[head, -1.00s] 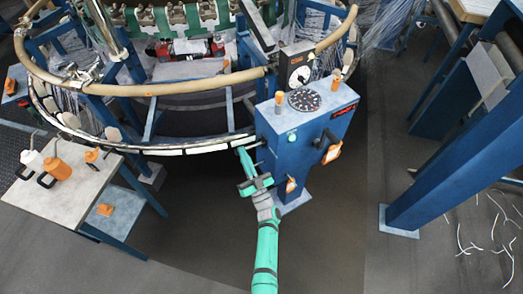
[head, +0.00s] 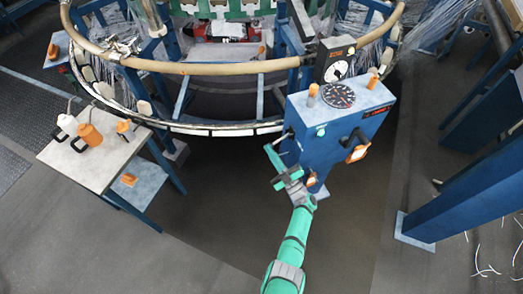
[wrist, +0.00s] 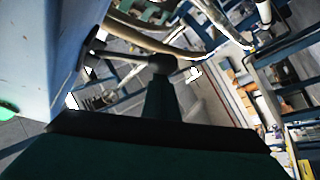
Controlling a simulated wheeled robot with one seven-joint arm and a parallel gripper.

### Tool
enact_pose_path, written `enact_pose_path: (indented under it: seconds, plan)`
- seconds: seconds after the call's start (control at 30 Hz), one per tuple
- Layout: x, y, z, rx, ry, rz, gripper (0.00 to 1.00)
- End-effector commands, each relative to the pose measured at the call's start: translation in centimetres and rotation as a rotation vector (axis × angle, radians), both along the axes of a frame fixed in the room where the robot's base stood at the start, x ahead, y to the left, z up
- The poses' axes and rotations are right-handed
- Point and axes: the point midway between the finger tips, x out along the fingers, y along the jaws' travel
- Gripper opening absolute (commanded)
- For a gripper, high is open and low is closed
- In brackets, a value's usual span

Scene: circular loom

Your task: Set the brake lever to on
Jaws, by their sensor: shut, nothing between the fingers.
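A blue control box (head: 335,135) stands at the front right of the loom. My green gripper (head: 268,149) is shut and empty, just left of the box. In the wrist view its fingers (wrist: 160,98) point at the knob and overlap it; I cannot tell whether they touch.
The loom's curved rail (head: 220,129) runs behind my gripper. A side table (head: 98,166) with bottles stands left; a blue post (head: 440,215) right. Floor between is clear.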

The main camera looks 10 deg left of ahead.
Motion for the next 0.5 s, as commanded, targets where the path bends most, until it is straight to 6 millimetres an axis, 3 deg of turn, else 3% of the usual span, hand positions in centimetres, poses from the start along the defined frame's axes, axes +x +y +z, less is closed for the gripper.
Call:
enact_pose_path:
  seconds: [0.2,0.5]
  plan:
    - [0.20,-1.20,-0.34,-0.022,-0.009,-0.019,0.00]
    - [0.22,-1.35,-0.53,-0.023,-0.005,-0.023,0.00]
